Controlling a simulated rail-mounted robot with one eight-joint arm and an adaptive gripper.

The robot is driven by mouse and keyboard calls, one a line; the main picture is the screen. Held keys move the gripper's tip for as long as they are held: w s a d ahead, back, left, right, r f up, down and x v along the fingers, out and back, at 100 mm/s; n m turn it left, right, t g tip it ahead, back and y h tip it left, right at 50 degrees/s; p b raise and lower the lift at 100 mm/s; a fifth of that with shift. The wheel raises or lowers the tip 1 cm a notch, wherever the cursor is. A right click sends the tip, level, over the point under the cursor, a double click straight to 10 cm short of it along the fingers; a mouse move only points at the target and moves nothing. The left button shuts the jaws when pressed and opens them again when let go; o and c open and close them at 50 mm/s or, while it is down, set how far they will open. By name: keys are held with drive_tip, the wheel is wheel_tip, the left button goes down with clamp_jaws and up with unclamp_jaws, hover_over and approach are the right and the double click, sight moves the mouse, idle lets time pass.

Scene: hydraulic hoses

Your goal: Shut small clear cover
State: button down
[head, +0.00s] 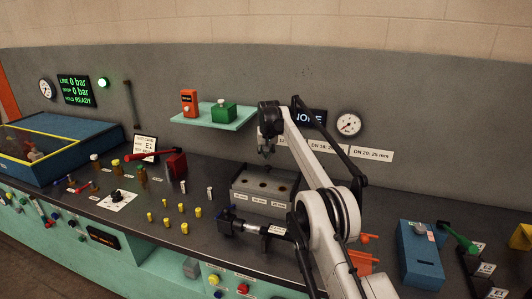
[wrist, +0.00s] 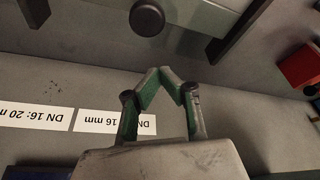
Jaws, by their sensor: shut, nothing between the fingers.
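My gripper (head: 266,150) hangs from the arm in front of the back wall, above the grey block with round holes (head: 264,187). In the wrist view, my gripper (wrist: 167,74) is shut, its green-lined fingertips together with nothing between them. Beyond the fingertips, a round black knob (wrist: 147,18) shows between dark bars at the top of the view. It may belong to the small clear cover, but I cannot make out the clear sheet or its angle. The fingertips look apart from the knob.
A blue box with a yellow-framed clear top (head: 62,133) stands at the far left. A teal shelf (head: 213,118) holds an orange and a green box. Several small fittings (head: 182,209) stand on the bench. A blue box (head: 420,253) stands at the right.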

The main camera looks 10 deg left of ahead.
drive_tip(key=shift+s+f, duration=0.1)
drive_tip(key=shift+s, duration=0.05)
drive_tip(key=shift+s+d+f, duration=0.15)
drive_tip(key=shift+s+d, duration=0.1)
drive_tip(key=shift+s, duration=0.6)
drive_tip(key=shift+s+d+f, duration=0.1)
drive_tip(key=shift+s+d, duration=0.1)
drive_tip(key=shift+s, duration=0.65)
drive_tip(key=shift+s, duration=0.15)
drive_tip(key=b, duration=0.4)
hover_over(260, 185)
drive_tip(key=shift+w+d, duration=0.1)
drive_tip(key=shift+w, duration=0.2)
drive_tip(key=shift+s+f, duration=0.1)
drive_tip(key=shift+s, duration=0.1)
